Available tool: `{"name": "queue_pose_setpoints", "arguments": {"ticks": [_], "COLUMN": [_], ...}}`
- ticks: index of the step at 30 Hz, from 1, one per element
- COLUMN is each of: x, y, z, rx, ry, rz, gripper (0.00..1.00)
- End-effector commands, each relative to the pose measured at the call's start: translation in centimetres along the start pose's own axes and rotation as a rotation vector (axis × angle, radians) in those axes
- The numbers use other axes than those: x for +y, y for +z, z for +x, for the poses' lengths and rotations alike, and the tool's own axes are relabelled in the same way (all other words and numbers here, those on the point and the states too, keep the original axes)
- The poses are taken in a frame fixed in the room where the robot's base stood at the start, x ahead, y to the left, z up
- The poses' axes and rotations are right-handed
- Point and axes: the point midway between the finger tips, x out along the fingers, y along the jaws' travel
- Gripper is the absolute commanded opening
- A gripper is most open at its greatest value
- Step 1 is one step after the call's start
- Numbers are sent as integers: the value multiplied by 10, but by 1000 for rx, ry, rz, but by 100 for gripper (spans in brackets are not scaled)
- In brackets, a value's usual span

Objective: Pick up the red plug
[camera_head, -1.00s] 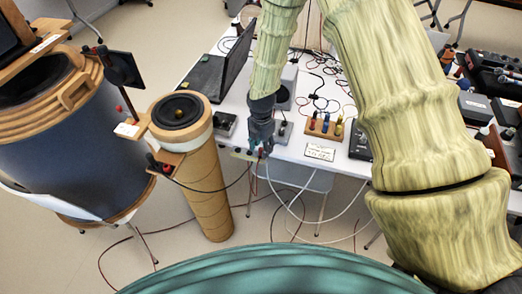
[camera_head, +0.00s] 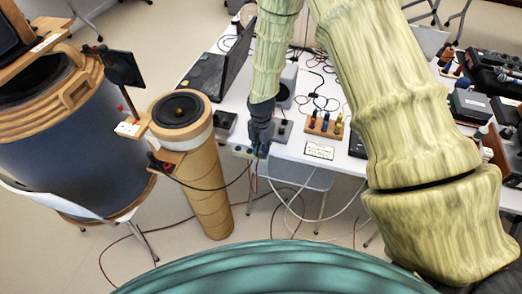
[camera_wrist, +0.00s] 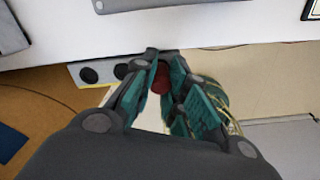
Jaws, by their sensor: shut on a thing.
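The red plug (camera_wrist: 160,80) shows between the fingers in the wrist view, partly covered by them. My gripper (camera_wrist: 163,85) is shut on it; its teal finger pads lie on both sides of the plug. In the head view my gripper (camera_head: 260,152) points down at the front edge of the white table, and the plug is hidden by the fingers there. A grey socket strip (camera_wrist: 105,67) with dark round holes is just left of the fingers in the wrist view. I cannot tell whether the plug is seated in it.
A tall tan speaker tube (camera_head: 202,190) stands left of my gripper, with a large dark blue drum (camera_head: 75,150) beyond it. A laptop (camera_head: 236,60), a wooden block with coloured plugs (camera_head: 324,127) and a white label card (camera_head: 319,150) are on the table. Cables hang below the edge.

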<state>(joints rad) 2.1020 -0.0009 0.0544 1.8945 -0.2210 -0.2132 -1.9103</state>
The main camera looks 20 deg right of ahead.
Motion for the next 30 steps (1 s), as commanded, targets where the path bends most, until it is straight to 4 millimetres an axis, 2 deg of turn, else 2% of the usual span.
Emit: {"name": "queue_pose_setpoints", "arguments": {"ticks": [8,17,30], "x": [0,0,-31], "y": [0,1,-98], "z": [-5,-34,-42], "rx": [0,-1,-1], "ry": [1,2,-1], "rz": [0,0,-4], "gripper": [0,0,0]}}
